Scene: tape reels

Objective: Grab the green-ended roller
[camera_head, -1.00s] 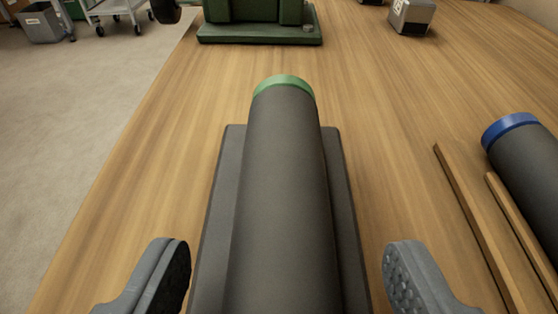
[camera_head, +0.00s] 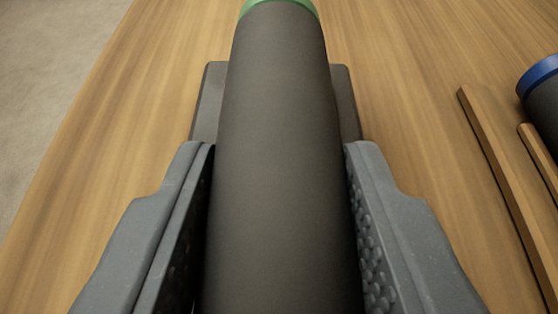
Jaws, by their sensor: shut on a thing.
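The green-ended roller (camera_head: 278,150) is a dark grey cylinder with a green band at its far end, seen lengthwise in the middle of the head camera view. It lies along a dark grey cradle (camera_head: 208,100) on the wooden table. My gripper (camera_head: 280,165) has one finger on each side of the roller and is shut on it. The textured finger pads press against its left and right sides. The near end of the roller is cut off by the bottom of the view.
A blue-ended roller (camera_head: 545,105) lies at the right edge beside wooden rails (camera_head: 505,185). The wooden table (camera_head: 420,60) is bare between the rails and the cradle. The table's left edge drops to a pale floor (camera_head: 50,80).

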